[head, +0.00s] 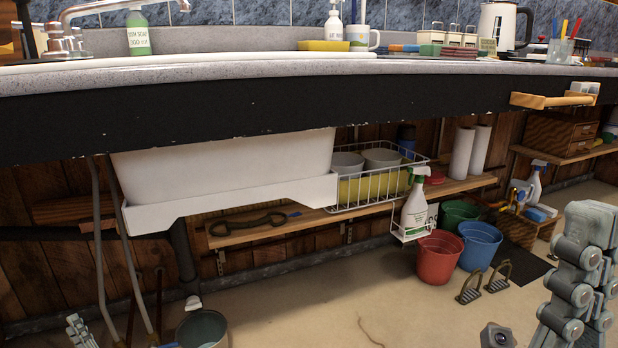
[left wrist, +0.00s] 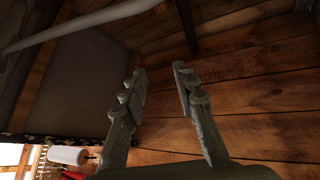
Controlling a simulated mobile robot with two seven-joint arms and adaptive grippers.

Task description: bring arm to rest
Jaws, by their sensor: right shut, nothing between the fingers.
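My left gripper (left wrist: 160,80) is open in the left wrist view, with two grey fingers apart and nothing between them. It is under the counter, facing brown wooden planks (left wrist: 260,95). In the head view only a part of my left gripper (head: 80,332) shows at the bottom left edge. My right gripper (head: 580,270) stands at the right edge of the head view, over the floor in front of the shelves. It is shut and empty. Its lower parts are cut off by the frame.
The counter (head: 300,108) with a dark front edge spans the view above. A white sink basin (head: 230,165) hangs under it. A metal bucket (head: 203,328), a red bucket (head: 437,258) and a blue bucket (head: 479,245) stand on the floor. Bare floor (head: 340,300) lies in the middle.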

